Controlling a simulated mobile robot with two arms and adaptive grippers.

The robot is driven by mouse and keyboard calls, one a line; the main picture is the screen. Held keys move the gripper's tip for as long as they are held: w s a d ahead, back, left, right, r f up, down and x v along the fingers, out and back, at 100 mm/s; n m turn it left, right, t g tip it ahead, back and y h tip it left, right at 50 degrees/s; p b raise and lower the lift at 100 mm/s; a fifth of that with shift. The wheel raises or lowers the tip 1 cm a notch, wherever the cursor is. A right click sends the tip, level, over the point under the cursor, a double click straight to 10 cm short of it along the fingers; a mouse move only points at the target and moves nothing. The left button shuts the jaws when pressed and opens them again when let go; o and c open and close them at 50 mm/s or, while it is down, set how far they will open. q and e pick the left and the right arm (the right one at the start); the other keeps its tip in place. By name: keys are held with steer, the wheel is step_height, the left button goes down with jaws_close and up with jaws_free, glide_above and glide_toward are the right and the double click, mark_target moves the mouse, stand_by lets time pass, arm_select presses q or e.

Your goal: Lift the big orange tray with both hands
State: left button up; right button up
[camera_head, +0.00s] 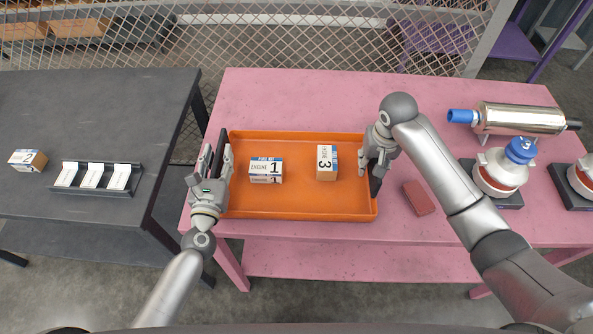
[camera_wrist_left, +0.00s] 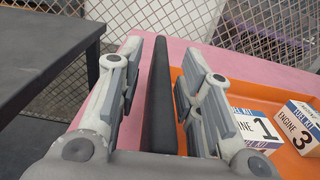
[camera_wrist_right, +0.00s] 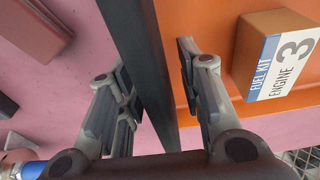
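The big orange tray (camera_head: 305,204) lies on the pink table, with a black handle bar on its left and right sides. My left gripper (camera_head: 217,152) is open at the tray's left side. In the left wrist view the black left handle (camera_wrist_left: 161,95) runs between its two fingers, with gaps visible. My right gripper (camera_head: 372,176) is at the tray's right side. In the right wrist view the black right handle (camera_wrist_right: 146,70) passes between its open fingers. An Engine 1 box (camera_head: 266,169) and an Engine 3 box (camera_head: 326,162) are in the tray.
A reddish block (camera_head: 419,198) lies right of the tray on the pink table (camera_head: 290,95). A metal cylinder (camera_head: 520,118) and white-and-red parts (camera_head: 498,172) stand further right. A dark table (camera_head: 90,120) at left holds an Engine 2 box (camera_head: 27,160) and a black rack (camera_head: 95,190).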

arm_select(q)
jaws_close()
arm_select(e)
jaws_close()
